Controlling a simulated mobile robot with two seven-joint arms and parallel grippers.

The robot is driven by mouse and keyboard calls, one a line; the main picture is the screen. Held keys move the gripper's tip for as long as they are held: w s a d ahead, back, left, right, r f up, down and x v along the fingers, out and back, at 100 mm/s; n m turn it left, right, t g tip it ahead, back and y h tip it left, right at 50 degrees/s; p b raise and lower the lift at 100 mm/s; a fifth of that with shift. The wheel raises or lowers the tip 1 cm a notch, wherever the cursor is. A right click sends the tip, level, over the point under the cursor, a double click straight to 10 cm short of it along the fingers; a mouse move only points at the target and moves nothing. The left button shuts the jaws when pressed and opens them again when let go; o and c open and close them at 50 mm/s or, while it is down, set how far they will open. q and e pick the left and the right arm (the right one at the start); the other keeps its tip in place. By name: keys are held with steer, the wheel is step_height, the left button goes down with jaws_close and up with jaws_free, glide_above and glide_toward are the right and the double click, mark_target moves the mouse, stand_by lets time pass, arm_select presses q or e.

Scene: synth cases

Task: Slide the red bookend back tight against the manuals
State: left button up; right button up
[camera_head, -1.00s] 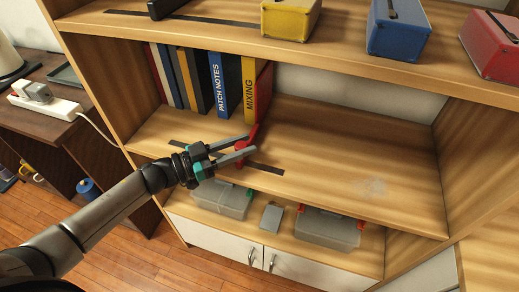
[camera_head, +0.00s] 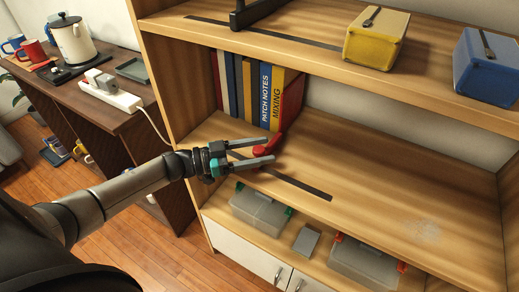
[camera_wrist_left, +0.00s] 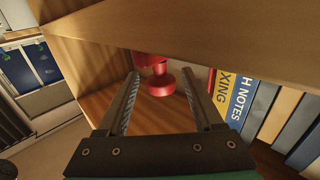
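The manuals (camera_head: 264,92) stand upright in a row at the left of the middle shelf, the "MIXING" spine rightmost; they also show in the wrist view (camera_wrist_left: 239,100). A red upright face (camera_head: 291,101) shows directly right of "MIXING". The red bookend (camera_head: 268,145) shows a red part in front of it; I cannot tell how the two join or whether a gap remains at the manuals. In the wrist view its round red knob (camera_wrist_left: 160,84) is between my left fingers. My left gripper (camera_head: 277,148) is open around it, with space visible beside the knob. My right gripper is not in view.
A dark strip (camera_head: 297,186) runs along the shelf front. The shelf right of the bookend is clear apart from a pale smudge (camera_head: 422,231). The upper shelf holds a yellow box (camera_head: 375,42) and a blue box (camera_head: 485,70). Lidded bins (camera_head: 260,211) stand below.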

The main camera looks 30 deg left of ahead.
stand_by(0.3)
arm_select(q)
steer(key=p+v, duration=0.1)
steer(key=v, duration=1.4)
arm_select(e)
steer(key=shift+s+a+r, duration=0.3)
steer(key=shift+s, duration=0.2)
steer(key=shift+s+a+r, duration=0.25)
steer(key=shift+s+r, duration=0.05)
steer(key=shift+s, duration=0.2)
arm_select(q)
steer(key=shift+s, duration=0.1)
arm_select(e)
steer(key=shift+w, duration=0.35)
arm_select(q)
steer(key=shift+a, duration=0.15)
